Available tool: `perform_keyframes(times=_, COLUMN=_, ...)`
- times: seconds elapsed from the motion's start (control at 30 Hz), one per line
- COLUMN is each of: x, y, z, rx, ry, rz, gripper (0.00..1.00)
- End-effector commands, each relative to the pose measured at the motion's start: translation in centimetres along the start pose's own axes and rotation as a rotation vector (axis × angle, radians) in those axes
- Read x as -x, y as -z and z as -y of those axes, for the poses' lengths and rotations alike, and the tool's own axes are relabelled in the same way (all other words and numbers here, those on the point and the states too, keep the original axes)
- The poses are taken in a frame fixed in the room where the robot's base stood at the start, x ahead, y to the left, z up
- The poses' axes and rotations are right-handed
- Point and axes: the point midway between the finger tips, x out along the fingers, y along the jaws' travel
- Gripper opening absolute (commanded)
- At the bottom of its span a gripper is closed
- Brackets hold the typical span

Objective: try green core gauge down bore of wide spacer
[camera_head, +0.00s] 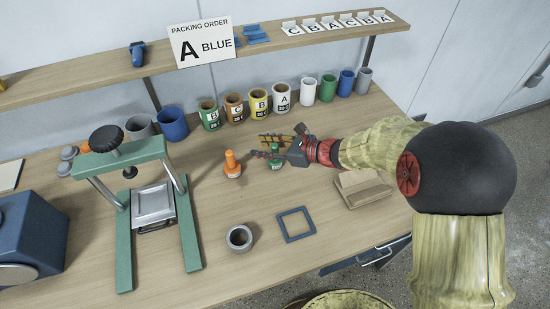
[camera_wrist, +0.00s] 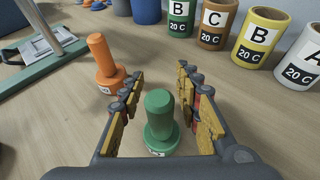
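The green core gauge (camera_wrist: 159,120) stands upright on the table, a round-topped peg on a wider base. It also shows in the head view (camera_head: 276,164), partly covered by my fingers. My gripper (camera_wrist: 161,82) is open, with one yellow-padded finger on each side of the gauge and gaps between. In the head view my gripper (camera_head: 270,148) reaches in from the right, low over the table. A short grey ring with an open bore (camera_head: 239,246), which looks like the wide spacer, lies near the front middle of the table. Nothing is in its bore.
An orange gauge (camera_wrist: 104,62) stands just left of my gripper. Labelled cores (camera_head: 209,116) and plain cups line the back. A green press (camera_head: 123,240) stands left, a blue square frame (camera_head: 296,224) lies right of the ring, and a cardboard holder (camera_head: 362,188) is farther right.

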Motion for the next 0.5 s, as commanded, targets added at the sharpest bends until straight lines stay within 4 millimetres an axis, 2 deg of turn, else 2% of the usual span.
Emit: perform_keyframes(times=0.5, x=0.02, y=0.02, z=0.00, rx=0.000, ry=0.000, rz=0.000, gripper=0.02)
